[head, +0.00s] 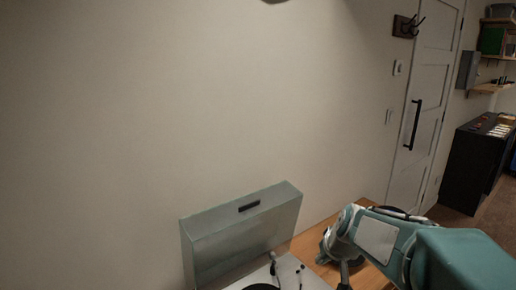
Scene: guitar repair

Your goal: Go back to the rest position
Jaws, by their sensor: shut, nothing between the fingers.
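My teal-and-white arm comes in from the lower right corner and reaches left over a wooden tabletop (311,247). At its far end, what looks like my gripper (345,273) points down near the bottom edge of the head view. It is shut with nothing held. It is small and partly cut off by the frame edge. It is to the right of a record player (297,274), apart from it as far as I can see.
The record player's grey lid (240,236) stands open against the plain wall. A white door (428,110) with a black handle, a dark cabinet (478,165) and wall shelves (492,88) are at the right. The wall area above the table is clear.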

